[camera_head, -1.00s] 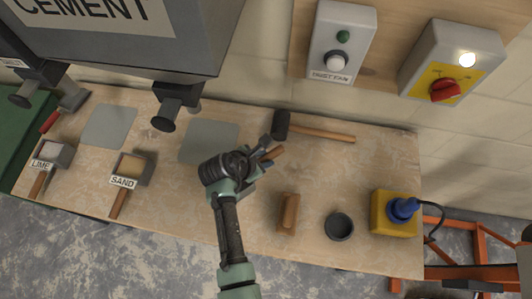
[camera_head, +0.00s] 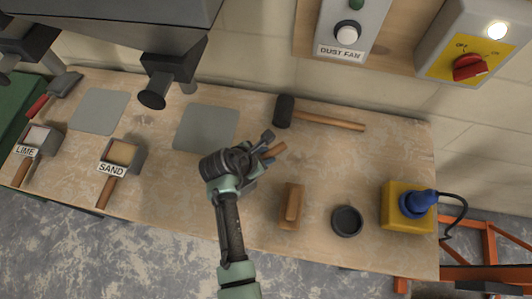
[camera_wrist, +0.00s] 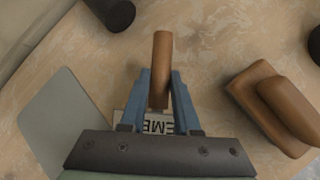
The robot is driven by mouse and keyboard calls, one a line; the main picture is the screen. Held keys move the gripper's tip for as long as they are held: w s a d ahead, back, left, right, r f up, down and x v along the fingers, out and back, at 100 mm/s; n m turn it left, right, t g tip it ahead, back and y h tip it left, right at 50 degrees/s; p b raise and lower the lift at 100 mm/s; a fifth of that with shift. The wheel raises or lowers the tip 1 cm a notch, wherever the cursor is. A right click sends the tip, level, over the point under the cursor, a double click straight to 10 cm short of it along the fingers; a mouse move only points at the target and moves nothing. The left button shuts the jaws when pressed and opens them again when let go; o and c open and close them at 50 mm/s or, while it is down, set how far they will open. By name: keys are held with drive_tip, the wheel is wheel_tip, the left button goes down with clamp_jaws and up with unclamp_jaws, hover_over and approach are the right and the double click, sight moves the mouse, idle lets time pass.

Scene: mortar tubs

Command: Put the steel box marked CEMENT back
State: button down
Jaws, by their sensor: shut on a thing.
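My gripper (camera_head: 262,150) is over the middle of the bench, right of the right-hand grey pad (camera_head: 206,127). In the wrist view, its blue fingers (camera_wrist: 160,88) are shut on the wooden handle (camera_wrist: 161,58) of the steel box. Part of the box's white label (camera_wrist: 155,122) shows the letters EME between the fingers. The rest of the box is hidden behind my gripper. In the head view the handle (camera_head: 274,150) sticks out to the right. The boxes marked LIME (camera_head: 40,137) and SAND (camera_head: 122,152) stand at the left, handles toward the front edge.
Another grey pad (camera_head: 98,110) lies bare farther left. A mallet (camera_head: 285,111) lies behind my gripper. A wooden float (camera_head: 291,206), a dark round dish (camera_head: 347,221) and a yellow-and-blue device (camera_head: 405,207) are at the right. A grey hopper (camera_head: 120,25) hangs over the back left.

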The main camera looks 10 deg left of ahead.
drive_tip(key=shift+f+b, duration=0.4)
drive_tip(key=shift+f, duration=0.25)
drive_tip(key=c, duration=0.6)
unclamp_jaws()
drive_tip(key=shift+o, duration=0.2)
